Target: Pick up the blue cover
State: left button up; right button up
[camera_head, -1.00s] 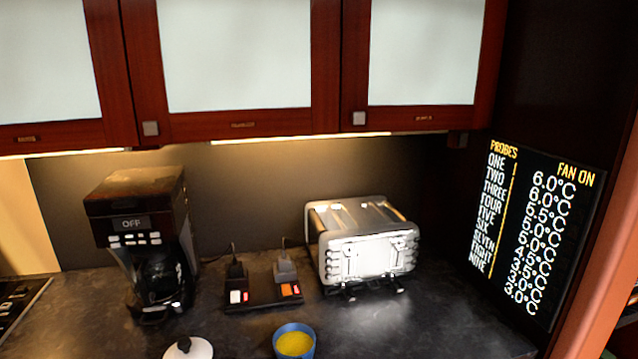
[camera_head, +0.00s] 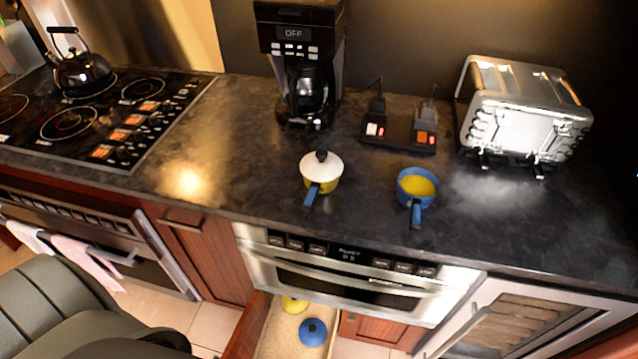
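The blue cover (camera_head: 313,332) is a round blue lid with a small knob. It lies in the open drawer (camera_head: 270,340) below the microwave, near the bottom edge of the view. Neither of my grippers is in view. The front of the drawer is cut off by the picture's bottom edge.
The microwave (camera_head: 350,275) front sits above the drawer. On the counter stand a yellow pot (camera_head: 328,185) with a white lid, a blue pot (camera_head: 417,187), a coffee maker (camera_head: 305,90) and a toaster (camera_head: 525,115). Grey-green rounded shapes fill the lower left.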

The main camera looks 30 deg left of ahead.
aim_at(312, 332)
jog(key=k+l+u, duration=0.15)
jog(key=u, duration=0.35)
jog(key=k+l+u, duration=0.1)
jog(key=k+u, duration=0.2)
jog(key=u, duration=0.15)
